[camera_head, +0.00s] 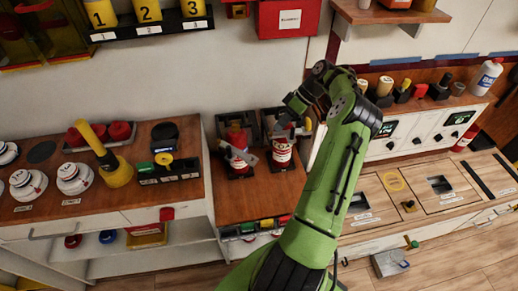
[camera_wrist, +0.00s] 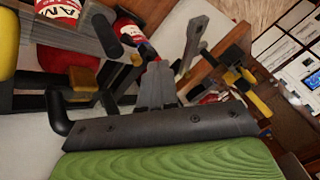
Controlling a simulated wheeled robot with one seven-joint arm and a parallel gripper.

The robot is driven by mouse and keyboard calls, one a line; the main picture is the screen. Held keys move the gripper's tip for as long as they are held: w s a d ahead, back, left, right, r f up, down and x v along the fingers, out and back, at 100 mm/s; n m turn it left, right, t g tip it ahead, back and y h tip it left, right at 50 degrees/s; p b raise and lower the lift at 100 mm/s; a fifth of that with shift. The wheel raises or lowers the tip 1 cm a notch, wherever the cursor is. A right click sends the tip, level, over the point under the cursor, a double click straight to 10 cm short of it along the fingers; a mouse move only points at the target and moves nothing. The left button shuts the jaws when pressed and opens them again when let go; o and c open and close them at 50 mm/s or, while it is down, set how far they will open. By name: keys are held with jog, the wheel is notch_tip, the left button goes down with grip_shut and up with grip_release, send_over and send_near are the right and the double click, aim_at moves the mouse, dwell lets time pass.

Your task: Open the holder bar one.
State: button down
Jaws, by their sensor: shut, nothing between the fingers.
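Two red extinguishers with white labels stand upright in dark holders, a left one (camera_head: 236,152) and a right one (camera_head: 282,152). A grey bar (camera_head: 246,156) crosses the front of the left extinguisher; I cannot read a number on either holder. My gripper (camera_head: 294,127) is at the top of the right extinguisher, partly hidden by my wrist. In the wrist view my gripper (camera_wrist: 157,72) is shut and empty. A grey bar with a slotted end (camera_wrist: 194,45) rises just right of the fingertips, seemingly apart from them. A red extinguisher (camera_wrist: 130,30) is behind the fingers.
A wooden counter with a yellow-handled tool (camera_head: 116,168) and white dials is at left. A red box (camera_head: 289,18) hangs above the holders. A panel with knobs and small screens (camera_head: 425,130) is at right.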

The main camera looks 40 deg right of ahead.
jog(key=w+a+f+b, duration=0.1)
jog(key=a+f+b, duration=0.1)
jog(key=a+f, duration=0.5)
jog(key=shift+w+a+b, duration=0.3)
jog(key=shift+w+a, duration=0.05)
jog(key=shift+a, duration=0.45)
